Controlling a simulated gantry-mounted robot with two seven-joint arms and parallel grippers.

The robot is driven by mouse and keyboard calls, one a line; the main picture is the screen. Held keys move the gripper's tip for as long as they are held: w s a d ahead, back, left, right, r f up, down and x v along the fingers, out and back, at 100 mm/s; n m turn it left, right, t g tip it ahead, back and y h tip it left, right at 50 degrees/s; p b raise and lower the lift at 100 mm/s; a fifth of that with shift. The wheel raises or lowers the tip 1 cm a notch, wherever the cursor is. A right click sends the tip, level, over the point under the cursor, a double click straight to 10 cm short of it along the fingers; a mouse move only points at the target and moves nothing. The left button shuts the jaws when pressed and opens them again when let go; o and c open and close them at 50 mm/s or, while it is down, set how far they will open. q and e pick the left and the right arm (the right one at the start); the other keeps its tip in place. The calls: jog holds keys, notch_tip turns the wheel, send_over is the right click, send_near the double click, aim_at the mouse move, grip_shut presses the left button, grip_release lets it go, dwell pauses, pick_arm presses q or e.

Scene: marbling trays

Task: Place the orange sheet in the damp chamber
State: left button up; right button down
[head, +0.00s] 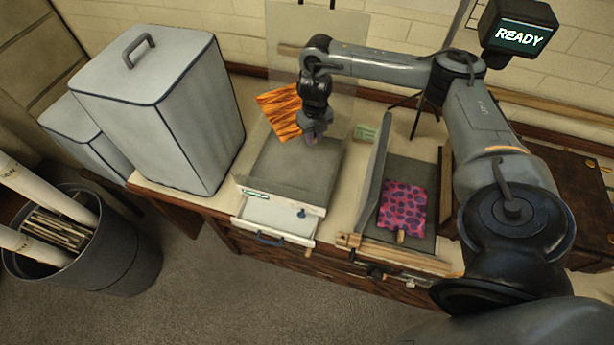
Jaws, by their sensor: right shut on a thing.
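The orange sheet (279,112) has dark wavy stripes and hangs tilted beside my right gripper (315,136), toward the left. My right gripper is shut on the sheet, though the wrist hides the pinched part. Both are above the back of a shallow grey tray-like unit (285,180). This unit has a raised clear panel (352,60) behind it and a small label on its front edge; it may be the damp chamber, but I cannot read the label. My left gripper is not in view.
A tall grey lidded box (150,110) stands left, with a smaller one beside it. A white drawer (272,218) sticks out below the unit. At right, a purple spotted sheet (402,205) lies on a dark bed beside an upright grey panel (376,175). A bin (90,250) stands on the floor.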

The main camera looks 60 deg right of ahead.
notch_tip(320, 180, down, 15)
jog(key=b, duration=0.8)
send_over(312, 185)
notch_tip(312, 185, down, 6)
jog(key=shift+r, duration=0.25)
jog(key=shift+f+b, duration=0.4)
jog(key=shift+f, duration=2.45)
jog(key=c, duration=1)
grip_release()
